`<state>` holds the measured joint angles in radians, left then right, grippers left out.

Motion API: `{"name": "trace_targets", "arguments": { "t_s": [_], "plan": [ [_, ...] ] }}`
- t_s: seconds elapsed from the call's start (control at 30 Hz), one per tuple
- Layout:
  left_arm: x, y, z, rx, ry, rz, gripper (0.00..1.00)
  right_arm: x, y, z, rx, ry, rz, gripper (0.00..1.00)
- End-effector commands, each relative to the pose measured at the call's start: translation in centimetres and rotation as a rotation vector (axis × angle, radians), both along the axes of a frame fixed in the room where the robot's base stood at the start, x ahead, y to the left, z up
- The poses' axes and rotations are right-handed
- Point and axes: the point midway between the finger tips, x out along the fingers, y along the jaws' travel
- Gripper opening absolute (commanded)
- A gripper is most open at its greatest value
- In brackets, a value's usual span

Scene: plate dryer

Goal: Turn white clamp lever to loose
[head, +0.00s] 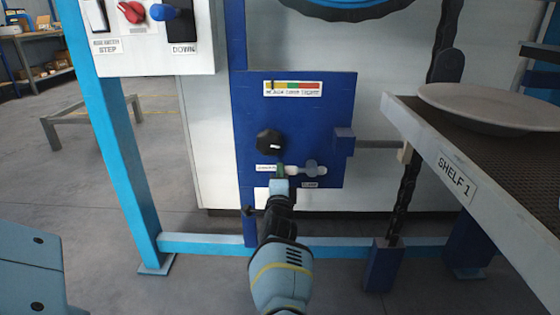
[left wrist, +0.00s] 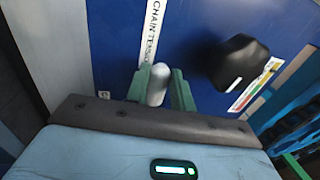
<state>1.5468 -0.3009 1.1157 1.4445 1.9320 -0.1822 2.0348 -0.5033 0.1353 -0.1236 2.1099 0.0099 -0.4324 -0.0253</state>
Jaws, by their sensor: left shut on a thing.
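The white clamp lever (head: 294,171) is on the blue panel (head: 334,110), reaching left from a grey pivot (head: 312,168) above a small label. My left gripper (head: 281,172) comes up from below and is at the lever's left end. In the left wrist view, the rounded white lever end (left wrist: 158,84) sits between the two green fingers of my left gripper (left wrist: 160,90), which are shut on it. The fingers hide part of the lever. My right gripper is in neither view.
A black knob (head: 270,143) sits just above the lever, close to the fingers; it also shows in the left wrist view (left wrist: 238,62). A coloured scale (head: 292,88) is higher up. The Shelf 1 tray (head: 456,178) with a plate (head: 490,106) juts out at the right.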

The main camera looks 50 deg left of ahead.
Motion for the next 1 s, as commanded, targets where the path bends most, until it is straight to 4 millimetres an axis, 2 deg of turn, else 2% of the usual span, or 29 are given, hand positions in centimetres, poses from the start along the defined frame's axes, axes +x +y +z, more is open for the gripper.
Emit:
{"name": "trace_targets", "arguments": {
  "t_s": [0.03,0.27,0.3,0.43,1.0],
  "plan": [
    [0.1,-0.5,-0.6,-0.01,0.006,-0.008,0.0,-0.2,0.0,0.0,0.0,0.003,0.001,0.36],
    [0.2,-0.6,-0.7,-0.01,0.007,-0.01,0.0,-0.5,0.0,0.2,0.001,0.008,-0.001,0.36],
    [0.2,-0.6,-0.7,-0.01,0.007,-0.01,0.27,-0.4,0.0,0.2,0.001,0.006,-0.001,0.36],
    [0.2,-0.5,-0.6,-0.008,0.006,-0.008,0.44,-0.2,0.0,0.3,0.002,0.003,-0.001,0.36],
    [0.2,-0.4,-0.4,-0.004,0.002,-0.005,0.46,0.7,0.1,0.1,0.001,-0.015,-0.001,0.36]
  ]
}}
